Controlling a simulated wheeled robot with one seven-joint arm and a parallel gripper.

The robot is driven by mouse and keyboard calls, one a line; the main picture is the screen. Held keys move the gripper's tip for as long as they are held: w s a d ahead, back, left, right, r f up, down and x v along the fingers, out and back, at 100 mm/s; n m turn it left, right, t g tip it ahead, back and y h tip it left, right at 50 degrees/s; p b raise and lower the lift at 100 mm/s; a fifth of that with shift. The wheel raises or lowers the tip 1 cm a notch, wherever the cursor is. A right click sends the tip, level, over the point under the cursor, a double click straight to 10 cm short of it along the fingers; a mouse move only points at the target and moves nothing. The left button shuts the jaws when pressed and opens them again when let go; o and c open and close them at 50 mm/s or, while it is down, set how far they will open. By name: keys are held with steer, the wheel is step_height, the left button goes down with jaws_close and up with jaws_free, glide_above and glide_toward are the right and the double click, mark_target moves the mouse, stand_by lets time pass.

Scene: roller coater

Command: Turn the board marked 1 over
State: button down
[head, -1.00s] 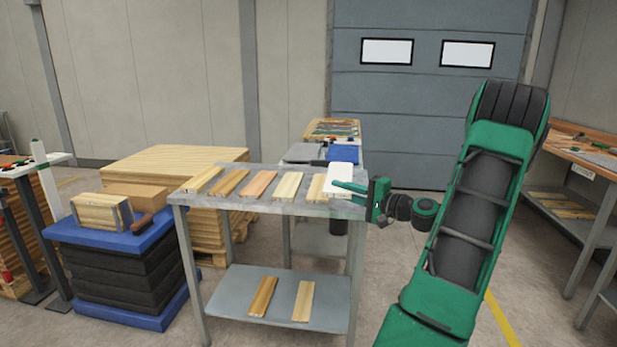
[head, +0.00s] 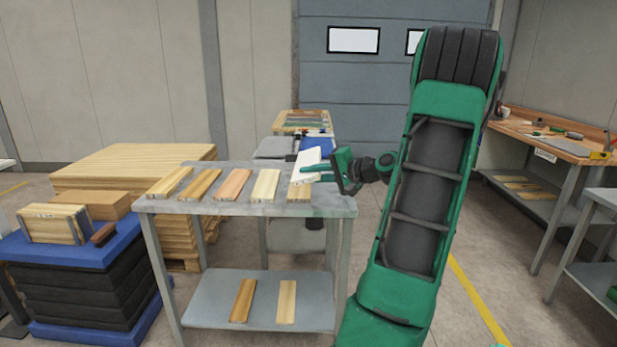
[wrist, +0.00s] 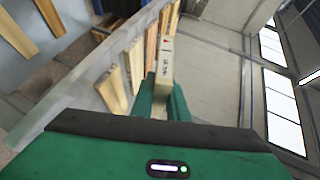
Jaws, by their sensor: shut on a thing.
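My gripper (head: 314,176) is shut on a pale, whitish board (head: 307,161), held tilted above the right end of the grey metal table (head: 335,206). Its broad white face shows in the head view. I cannot make out a 1. Several boards lie in a row on the table, including a pale one (head: 265,184) and a reddish one (head: 232,185). The rightmost lying board (head: 299,192) is just below the held one.
Two boards (head: 242,300) lie on the table's lower shelf (head: 210,302). A blue-topped stack (head: 90,246) with a block and a brush stands left. A workbench (head: 550,148) is at the right.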

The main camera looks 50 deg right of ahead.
steer(key=g, duration=0.1)
steer(key=n+g+h, duration=0.1)
steer(key=g, duration=0.1)
steer(key=shift+w+a+r+n+h, duration=0.2)
steer(key=shift+r+n+h, duration=0.1)
steer(key=n+g+h, duration=0.1)
steer(key=g, duration=0.2)
steer(key=shift+h, duration=0.4)
steer(key=g, duration=0.1)
steer(key=n+g+h, duration=0.1)
steer(key=g+h, duration=0.1)
steer(key=g, duration=0.1)
steer(key=shift+w+a+r+n, duration=0.1)
steer(key=shift+w+a+n, duration=0.05)
steer(key=shift+w+n, duration=0.15)
steer(key=shift+a+n+g+h, duration=0.15)
steer(key=shift+n+g+h, duration=0.25)
steer(key=shift+g+h, duration=0.65)
steer(key=shift+w+n+g+h, duration=0.1)
steer(key=shift+n+g+h, duration=0.3)
steer(key=shift+g+h, duration=0.75)
steer(key=shift+a+f+n+g+h, duration=0.1)
steer(key=shift+f+n+g+h, duration=0.2)
steer(key=shift+g+h, duration=0.4)
steer(key=shift+f+n+g+h, duration=0.1)
steer(key=shift+n+g+h, duration=0.3)
steer(key=shift+g+h, duration=0.7)
steer(key=shift+h, duration=0.2)
steer(key=shift+w+n, duration=0.1)
steer(key=shift+n, duration=0.2)
